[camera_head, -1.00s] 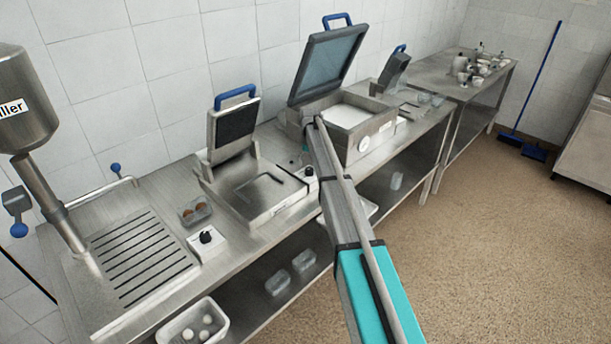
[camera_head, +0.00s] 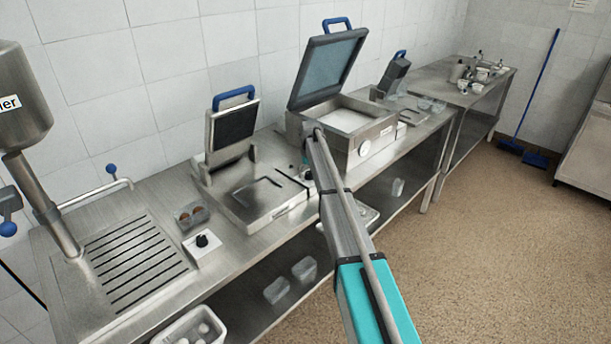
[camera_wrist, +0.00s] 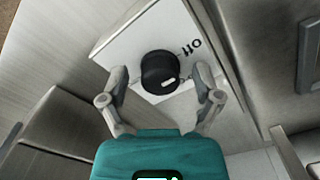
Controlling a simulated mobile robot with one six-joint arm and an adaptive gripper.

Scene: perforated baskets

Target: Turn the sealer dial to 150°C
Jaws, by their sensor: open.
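In the wrist view, a black round dial (camera_wrist: 160,72) stands on a white panel (camera_wrist: 128,40). A white mark on the dial points to the lower right. The word "off" appears upside down, right of the dial. My gripper (camera_wrist: 161,76) is open, with one finger on each side of the dial; contact is not clear. No 150°C mark is readable. In the head view, a small dial (camera_head: 307,174) by the smaller open-lidded machine (camera_head: 257,205) is partly covered by my arm. My fingers are hidden there.
Another black knob (camera_head: 202,241) sits on a white box at left. Clear tubs (camera_head: 304,268) lie on the lower shelf. The floor at right is open.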

